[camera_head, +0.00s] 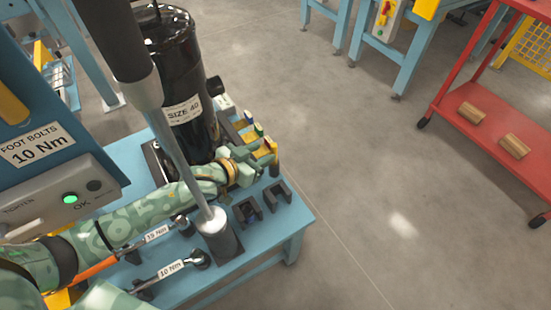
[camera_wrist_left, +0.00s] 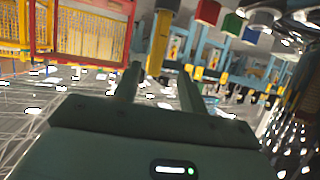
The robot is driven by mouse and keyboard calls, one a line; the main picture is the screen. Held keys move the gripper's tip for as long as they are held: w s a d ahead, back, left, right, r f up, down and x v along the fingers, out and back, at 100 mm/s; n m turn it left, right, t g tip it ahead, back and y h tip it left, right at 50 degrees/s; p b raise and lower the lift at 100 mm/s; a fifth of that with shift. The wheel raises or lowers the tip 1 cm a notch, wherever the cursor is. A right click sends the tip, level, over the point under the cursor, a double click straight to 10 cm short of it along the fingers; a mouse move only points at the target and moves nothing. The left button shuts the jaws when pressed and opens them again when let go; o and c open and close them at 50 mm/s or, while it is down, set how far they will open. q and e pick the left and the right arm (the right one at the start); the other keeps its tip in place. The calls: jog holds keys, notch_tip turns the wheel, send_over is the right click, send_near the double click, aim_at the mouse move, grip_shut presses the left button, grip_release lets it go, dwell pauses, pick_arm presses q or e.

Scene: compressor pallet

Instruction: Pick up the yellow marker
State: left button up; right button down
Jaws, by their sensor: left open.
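The yellow marker (camera_wrist_left: 161,40) stands upright in the wrist view, in the gap between my left fingertips and a little beyond them. In the head view a small yellow piece (camera_head: 273,147) shows at the fingertips, at the near end of a row of coloured markers. My left gripper (camera_head: 262,160) is open over the blue bench, beside that row; its two fingers also show in the wrist view (camera_wrist_left: 157,82). Nothing is clearly held between them. The marker's lower part is hidden in the head view. My right gripper is not in view.
Red (camera_wrist_left: 207,12), green (camera_wrist_left: 232,24) and blue (camera_wrist_left: 258,21) pieces stand close by. The black SIZE 40 compressor (camera_head: 172,75) is behind the gripper. Dark holders (camera_head: 277,192) and torque wrenches (camera_head: 170,268) lie on the blue bench (camera_head: 291,222). A red cart (camera_head: 490,150) stands right.

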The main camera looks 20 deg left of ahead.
aim_at(272, 151)
pick_arm(q)
jog(key=b+x, duration=0.1)
jog(key=x, duration=0.1)
jog(key=b+x, duration=0.1)
jog(key=x, duration=0.1)
jog(key=shift+w+d+f+b, duration=0.1)
jog(key=shift+w+d+b, duration=0.05)
jog(key=shift+d+b, duration=0.25)
jog(key=shift+w+d, duration=0.15)
jog(key=shift+w, duration=0.25)
jog(key=shift+r, duration=0.25)
grip_shut()
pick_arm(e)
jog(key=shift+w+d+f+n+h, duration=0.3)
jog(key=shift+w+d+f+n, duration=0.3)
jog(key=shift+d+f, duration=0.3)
